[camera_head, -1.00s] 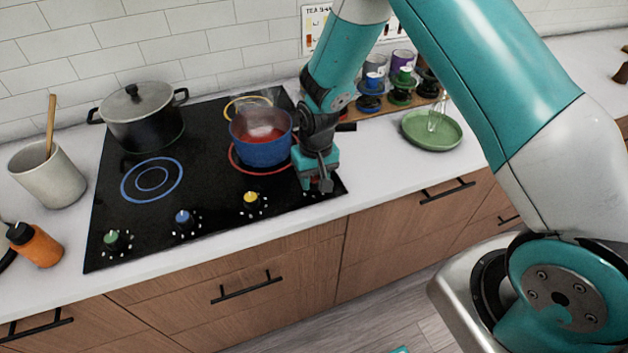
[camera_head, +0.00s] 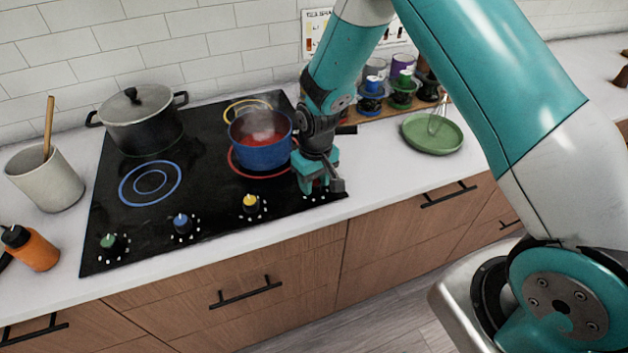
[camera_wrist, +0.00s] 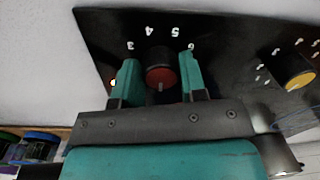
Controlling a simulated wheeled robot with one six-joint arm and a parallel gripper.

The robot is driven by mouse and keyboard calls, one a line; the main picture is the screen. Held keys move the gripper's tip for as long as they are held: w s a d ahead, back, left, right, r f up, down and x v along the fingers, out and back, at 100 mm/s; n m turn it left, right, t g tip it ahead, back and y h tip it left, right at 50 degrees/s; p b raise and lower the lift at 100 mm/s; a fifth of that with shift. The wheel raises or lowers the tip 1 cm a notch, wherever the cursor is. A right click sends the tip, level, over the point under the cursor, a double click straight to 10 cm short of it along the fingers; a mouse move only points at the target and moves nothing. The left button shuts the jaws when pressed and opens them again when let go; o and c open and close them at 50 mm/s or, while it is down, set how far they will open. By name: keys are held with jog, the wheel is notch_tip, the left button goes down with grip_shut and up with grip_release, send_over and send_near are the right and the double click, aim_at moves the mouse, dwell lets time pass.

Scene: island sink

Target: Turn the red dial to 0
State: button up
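The red dial (camera_wrist: 160,72) shows in the wrist view, on the black cooktop's front right corner, with a dark rim and a small pale mark on its near side. White numbers 3, 4, 5 and 6 stand around its far side. My gripper (camera_wrist: 159,80) is open, with one teal finger on each side of the dial and a narrow gap to each. In the head view my gripper (camera_head: 318,182) is low over that corner and hides the dial. I cannot read which number the dial points to.
A blue pot (camera_head: 262,152) with red contents stands close behind my gripper. Yellow (camera_head: 250,203), blue (camera_head: 182,223) and green (camera_head: 109,242) dials line the cooktop's front edge. A green plate (camera_head: 432,132) lies to the right.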

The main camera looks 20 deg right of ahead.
aim_at(317, 180)
jog(key=o, duration=0.3)
jog(key=shift+o, duration=0.2)
jog(key=shift+r, duration=0.15)
notch_tip(317, 180, up, 17)
jog(key=b, duration=0.3)
jog(key=shift+d, duration=0.4)
